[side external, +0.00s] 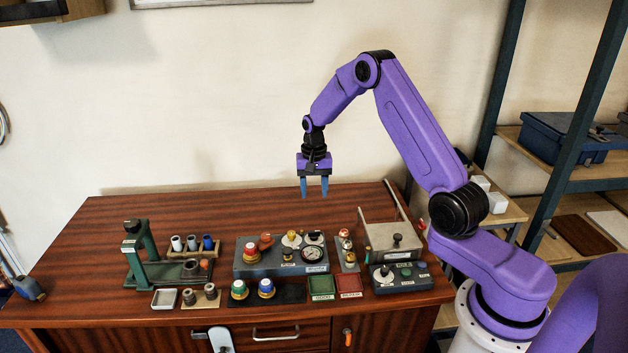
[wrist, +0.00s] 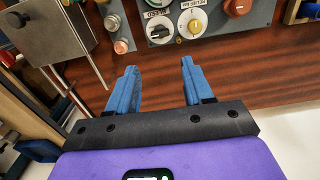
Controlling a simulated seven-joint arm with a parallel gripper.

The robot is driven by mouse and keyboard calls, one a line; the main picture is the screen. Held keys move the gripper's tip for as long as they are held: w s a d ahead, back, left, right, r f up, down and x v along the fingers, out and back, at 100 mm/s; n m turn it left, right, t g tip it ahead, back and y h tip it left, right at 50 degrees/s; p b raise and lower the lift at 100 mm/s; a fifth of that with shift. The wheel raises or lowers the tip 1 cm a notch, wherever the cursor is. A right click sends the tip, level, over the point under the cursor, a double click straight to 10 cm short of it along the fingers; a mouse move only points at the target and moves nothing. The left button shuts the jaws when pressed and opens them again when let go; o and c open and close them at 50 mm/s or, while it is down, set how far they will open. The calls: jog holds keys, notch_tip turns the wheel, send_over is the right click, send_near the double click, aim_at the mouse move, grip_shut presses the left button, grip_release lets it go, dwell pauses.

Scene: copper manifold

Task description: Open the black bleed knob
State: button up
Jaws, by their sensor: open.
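My gripper (side external: 314,190) is open and empty, pointing down above the back of the table, with its two blue fingers apart. In the wrist view the gripper (wrist: 159,66) shows bare wood between its fingers. A grey manifold block (side external: 255,267) stands on the table in front of and below the gripper. A black knob (wrist: 159,31) on a white round dial shows beyond the fingertips in the wrist view; the same dial sits at the block's back right (side external: 314,237). A yellow knob (wrist: 194,25) is beside it.
A pressure gauge (side external: 313,254) and a red knob (side external: 266,240) are also on the block. A narrow panel with copper-coloured buttons (side external: 345,244) and a metal box (side external: 393,239) stand to its right. A green stand (side external: 138,258) is at the left. The back of the table is clear.

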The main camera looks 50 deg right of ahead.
jog(key=shift+r, duration=1.55)
jog(key=s+a+r+n, duration=0.4)
jog(key=s+a+n, duration=0.15)
jog(key=a, duration=0.45)
jog(key=s+a+r+n, duration=0.5)
jog(key=s+a, duration=0.2)
jog(key=a, duration=0.2)
jog(key=s+a+r+n, duration=0.1)
jog(key=s+n, duration=1)
jog(key=s, duration=1.4)
jog(key=shift+s+r, duration=0.3)
jog(key=shift+r, duration=0.15)
